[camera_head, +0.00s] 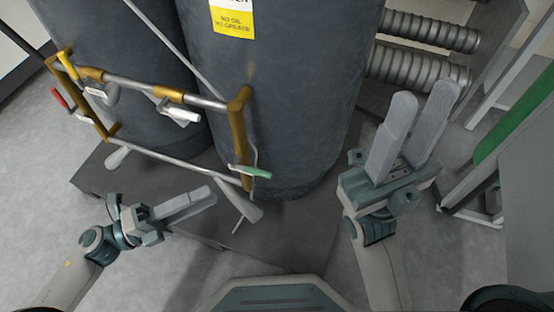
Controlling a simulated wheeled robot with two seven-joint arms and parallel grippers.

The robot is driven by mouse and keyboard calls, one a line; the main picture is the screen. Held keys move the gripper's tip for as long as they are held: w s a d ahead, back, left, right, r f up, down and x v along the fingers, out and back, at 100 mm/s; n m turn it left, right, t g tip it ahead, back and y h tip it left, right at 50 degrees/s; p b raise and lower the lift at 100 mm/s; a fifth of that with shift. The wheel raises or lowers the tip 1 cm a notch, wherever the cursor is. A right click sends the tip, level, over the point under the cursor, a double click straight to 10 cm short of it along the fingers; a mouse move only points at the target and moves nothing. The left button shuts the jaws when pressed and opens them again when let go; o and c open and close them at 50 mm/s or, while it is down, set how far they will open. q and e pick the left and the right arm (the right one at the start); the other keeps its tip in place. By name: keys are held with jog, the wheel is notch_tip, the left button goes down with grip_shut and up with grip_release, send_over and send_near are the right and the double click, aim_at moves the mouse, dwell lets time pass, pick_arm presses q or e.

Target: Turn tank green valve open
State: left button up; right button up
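The green valve handle (250,171) is a small lever at the lower right corner of the pipe frame, in front of the right-hand dark tank (285,100). My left gripper (212,194) is to the lower left of the green handle and apart from it. Its two fingers overlap in the picture, so its opening is unclear; nothing shows between them. My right gripper (422,100) is to the right of the tank, fingers pointing up the picture. It is open and empty, well away from the green handle.
The tanks stand on a dark platform (290,235). Ribbed hoses (425,70) and a green-panelled frame (515,120) are at the right.

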pick_arm(q)
jog(key=shift+d, duration=0.1)
jog(key=x, duration=1.7)
jog(key=shift+w, duration=0.1)
grip_shut()
